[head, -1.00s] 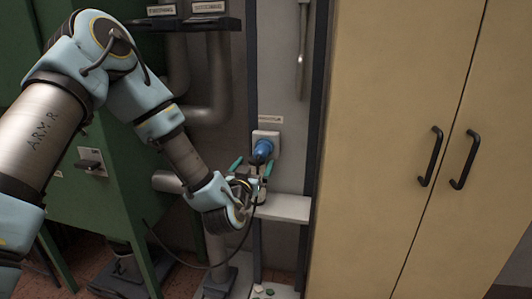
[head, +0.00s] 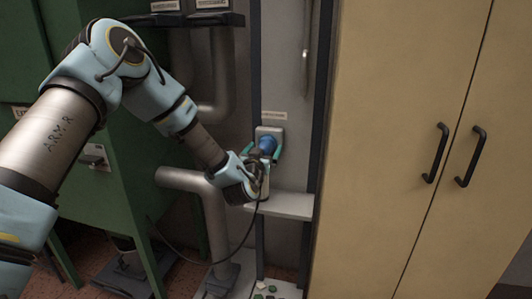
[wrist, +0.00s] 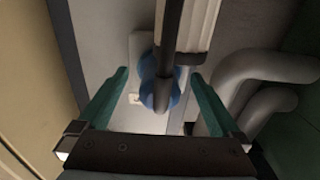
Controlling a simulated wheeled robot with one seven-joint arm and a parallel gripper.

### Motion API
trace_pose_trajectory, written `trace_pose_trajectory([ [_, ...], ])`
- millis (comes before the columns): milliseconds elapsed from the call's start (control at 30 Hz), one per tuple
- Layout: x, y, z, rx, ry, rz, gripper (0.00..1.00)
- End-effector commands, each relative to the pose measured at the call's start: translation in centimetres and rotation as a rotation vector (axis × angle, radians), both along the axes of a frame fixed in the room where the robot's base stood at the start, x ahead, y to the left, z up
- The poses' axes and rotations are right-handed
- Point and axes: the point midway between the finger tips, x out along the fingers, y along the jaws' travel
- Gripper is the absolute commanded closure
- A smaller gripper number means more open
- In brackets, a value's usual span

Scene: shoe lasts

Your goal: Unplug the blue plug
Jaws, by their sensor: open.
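The blue plug (head: 267,144) sits in a pale socket plate (head: 276,131) on the grey wall panel. In the wrist view the blue plug (wrist: 157,95) shows between my two teal fingers, partly covered by its dark cable (wrist: 170,30). My gripper (head: 263,151) is open, with one finger on each side of the plug. The wrist view also shows my open gripper (wrist: 158,76), with gaps between the fingers and the plug. Whether the fingertips reach past the plug's body is hard to tell.
A pale shelf (head: 287,206) juts out just below the socket. A bent grey pipe (head: 180,177) stands to the left, near a green cabinet (head: 125,190). A tan cupboard (head: 390,110) closes off the right side. The dark cable hangs in a loop below my gripper.

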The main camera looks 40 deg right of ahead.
Motion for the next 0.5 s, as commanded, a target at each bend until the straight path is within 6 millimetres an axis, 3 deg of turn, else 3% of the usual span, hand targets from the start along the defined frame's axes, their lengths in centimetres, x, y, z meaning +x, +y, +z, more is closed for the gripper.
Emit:
trace_pose_trajectory([
  [500,0.40,-0.66,0.07,-0.001,0.001,0.000,0.00],
])
